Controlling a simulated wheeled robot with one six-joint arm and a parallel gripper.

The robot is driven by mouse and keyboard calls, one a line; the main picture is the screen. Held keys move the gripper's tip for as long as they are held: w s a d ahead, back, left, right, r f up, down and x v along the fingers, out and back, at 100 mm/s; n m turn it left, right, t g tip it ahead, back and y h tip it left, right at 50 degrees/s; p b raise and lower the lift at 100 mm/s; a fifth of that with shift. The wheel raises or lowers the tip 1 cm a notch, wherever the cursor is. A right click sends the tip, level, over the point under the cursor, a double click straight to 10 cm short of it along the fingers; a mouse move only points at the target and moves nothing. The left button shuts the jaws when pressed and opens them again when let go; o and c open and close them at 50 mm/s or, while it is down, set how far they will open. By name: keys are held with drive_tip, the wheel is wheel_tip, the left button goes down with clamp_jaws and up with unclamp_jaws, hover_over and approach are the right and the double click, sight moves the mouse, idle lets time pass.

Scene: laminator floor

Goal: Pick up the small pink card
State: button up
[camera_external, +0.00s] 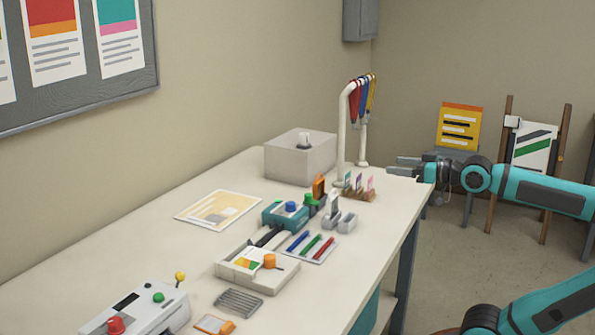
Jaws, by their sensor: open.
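A small pink card (370,182) stands upright in a brown holder (362,196) near the table's far right edge. It is the right-hand one of a short row of small cards, beside a purple one (358,182) and a green one (347,179). My gripper (393,165) reaches in from the right, pointing left, with its jaws open and nothing seen between them. In the picture it is just above and to the right of the pink card, apart from it. The depth between them is hard to tell.
A white stand (343,135) with hanging coloured straps rises behind the holder, close to my gripper. A grey box (300,160) stands at the back. The near right tabletop is clear.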

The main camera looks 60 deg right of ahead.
drive_tip(key=w+d+m+g+h, duration=0.2)
drive_tip(key=w+d+m+g, duration=0.2)
drive_tip(key=w+d+m, duration=0.35)
drive_tip(key=m+g+y, duration=0.2)
drive_tip(key=m+g, duration=1.1)
drive_tip(key=m, duration=1.5)
hover_over(371, 177)
wheel_tip(371, 177, down, 5)
wheel_tip(371, 177, down, 16)
drive_tip(key=shift+w+d+f, duration=0.1)
drive_tip(key=shift+f, duration=0.15)
drive_tip(key=c, duration=1)
drive_tip(key=shift+c, duration=0.2)
drive_tip(key=shift+r, duration=0.1)
